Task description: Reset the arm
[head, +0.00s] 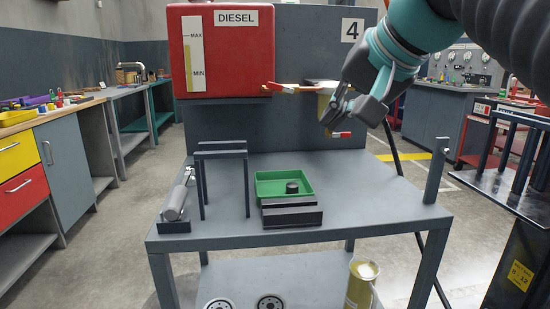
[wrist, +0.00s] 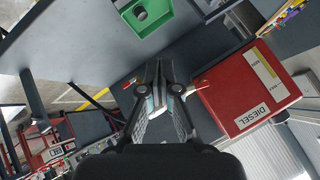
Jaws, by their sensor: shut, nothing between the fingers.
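My gripper (head: 331,117) is at the upper right of the head view, in front of the dark panel and above the bench. It points down and to the left. In the wrist view my gripper (wrist: 158,66) shows its two fingers meeting at the tips, with nothing between them. In the head view it is just right of and partly in front of a yellow and red fitting (head: 288,88) beside the red diesel tank (head: 222,60). Part of that fitting is hidden behind my gripper. The tank also shows in the wrist view (wrist: 240,85).
The grey bench (head: 350,200) carries a green tray (head: 268,188) with a dark round part, a black block (head: 292,218), a dark frame (head: 221,154) and a grey cylinder (head: 176,204). A post (head: 435,175) stands at its right edge. The bench's right middle is clear.

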